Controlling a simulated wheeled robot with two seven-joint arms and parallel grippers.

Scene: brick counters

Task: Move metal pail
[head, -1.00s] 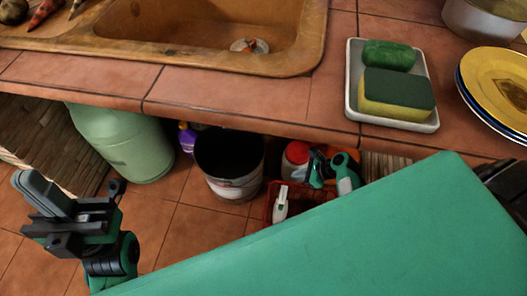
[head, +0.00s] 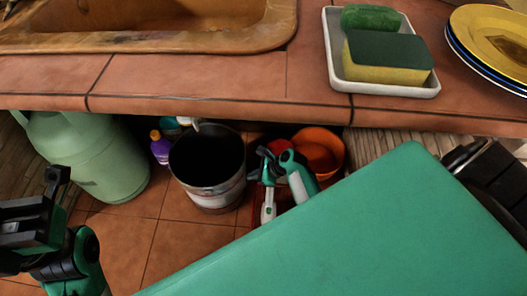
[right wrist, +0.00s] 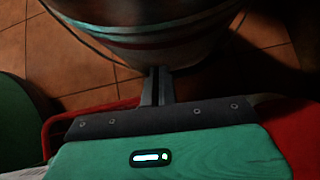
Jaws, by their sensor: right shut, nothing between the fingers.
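The metal pail (head: 217,195) stands upright on the tiled floor under the counter, with a dark interior and a pale, reddish banded side. It also fills the top of the right wrist view (right wrist: 150,38). My right gripper (head: 258,172) is at the pail's right side, above a red container. In the right wrist view its fingers (right wrist: 158,78) are together and empty, with tips close to the pail's lower wall; I cannot tell whether they touch. My left gripper (head: 28,222) is at the left edge, partly cut off, away from the pail.
A pale green can (head: 95,160) and a purple bottle (head: 160,150) stand left of the pail. An orange pot (head: 322,150) and a white-and-green tool (head: 268,210) are to the right. The counter edge (head: 200,105) overhangs. Floor in front (head: 185,245) is clear.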

